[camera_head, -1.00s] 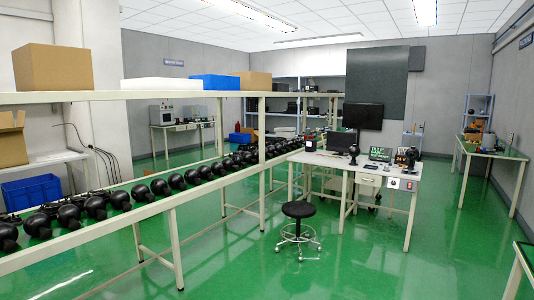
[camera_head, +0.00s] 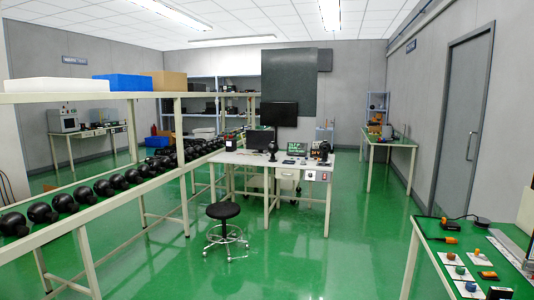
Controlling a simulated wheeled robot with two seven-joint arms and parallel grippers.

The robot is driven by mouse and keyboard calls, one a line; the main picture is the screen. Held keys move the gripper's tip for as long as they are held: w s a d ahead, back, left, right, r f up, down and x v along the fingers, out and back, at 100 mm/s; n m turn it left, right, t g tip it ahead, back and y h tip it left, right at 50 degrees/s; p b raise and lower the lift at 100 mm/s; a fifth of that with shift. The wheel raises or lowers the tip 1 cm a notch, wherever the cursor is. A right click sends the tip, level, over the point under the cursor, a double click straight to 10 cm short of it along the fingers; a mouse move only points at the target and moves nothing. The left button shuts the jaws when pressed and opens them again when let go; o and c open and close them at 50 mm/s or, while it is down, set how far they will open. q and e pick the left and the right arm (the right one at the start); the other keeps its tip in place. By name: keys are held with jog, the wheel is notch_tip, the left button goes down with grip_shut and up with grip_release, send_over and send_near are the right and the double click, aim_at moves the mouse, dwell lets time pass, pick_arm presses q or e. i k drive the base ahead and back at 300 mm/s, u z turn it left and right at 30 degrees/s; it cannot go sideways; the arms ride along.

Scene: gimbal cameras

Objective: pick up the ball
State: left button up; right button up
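Neither of my grippers is in view. No ball can be told for certain. On the green-topped table (camera_head: 437,246) at the lower right lie several small items on white cards. Round black gimbal cameras (camera_head: 104,188) stand in a row on the long shelf at the left.
A black stool (camera_head: 223,211) stands on the green floor in front of a white desk (camera_head: 250,160) with monitors. Another green table (camera_head: 390,141) stands at the back right. A grey door (camera_head: 460,127) is in the right wall. The floor between desk and near table is clear.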

aim_at(273, 149)
jog(key=z, duration=0.15)
jog(key=i, duration=0.65)
jog(key=z, duration=0.4)
jog(key=i, duration=2)
jog(key=z, duration=0.25)
